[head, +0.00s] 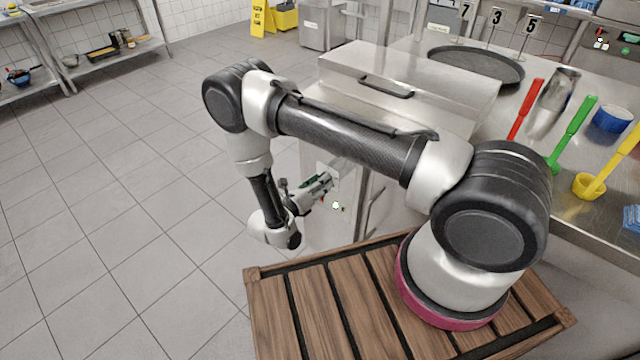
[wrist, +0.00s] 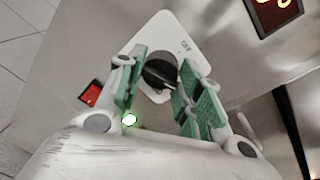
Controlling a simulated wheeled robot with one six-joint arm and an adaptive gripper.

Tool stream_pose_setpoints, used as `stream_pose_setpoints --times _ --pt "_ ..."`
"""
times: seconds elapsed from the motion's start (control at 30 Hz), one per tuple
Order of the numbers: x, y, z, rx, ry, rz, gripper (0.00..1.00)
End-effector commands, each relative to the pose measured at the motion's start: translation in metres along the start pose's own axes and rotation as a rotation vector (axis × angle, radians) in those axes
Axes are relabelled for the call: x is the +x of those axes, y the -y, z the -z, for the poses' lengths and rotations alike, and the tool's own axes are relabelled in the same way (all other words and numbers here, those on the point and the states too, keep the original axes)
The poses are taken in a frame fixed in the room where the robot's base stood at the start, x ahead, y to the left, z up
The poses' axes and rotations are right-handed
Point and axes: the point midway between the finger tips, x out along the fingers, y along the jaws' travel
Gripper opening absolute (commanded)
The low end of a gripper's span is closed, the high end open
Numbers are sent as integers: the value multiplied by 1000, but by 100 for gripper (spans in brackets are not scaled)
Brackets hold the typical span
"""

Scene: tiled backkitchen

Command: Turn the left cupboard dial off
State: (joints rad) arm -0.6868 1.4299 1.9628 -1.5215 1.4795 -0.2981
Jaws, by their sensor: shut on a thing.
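The cupboard dial (wrist: 160,70) is a round black knob on a white plate (wrist: 188,52) with small lettering, fixed to a steel front. A pale pointer mark shows on the knob. My gripper (wrist: 158,82) has its green-padded fingers on either side of the knob and is shut on it. In the head view my gripper (head: 326,182) is at the steel cupboard front, and its fingers and my arm hide most of the dial there.
A red-lit display (wrist: 276,12) is at upper right. A vertical handle (head: 373,207) stands right of the gripper. Open tiled floor (head: 130,190) lies left.

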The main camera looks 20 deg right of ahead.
Motion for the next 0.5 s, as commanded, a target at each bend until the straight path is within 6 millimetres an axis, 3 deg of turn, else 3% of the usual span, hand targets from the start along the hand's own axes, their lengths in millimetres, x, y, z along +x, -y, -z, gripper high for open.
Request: stream_pose_setpoints --times 0.5 --pt "0 0 0 -488 -32 23 12"
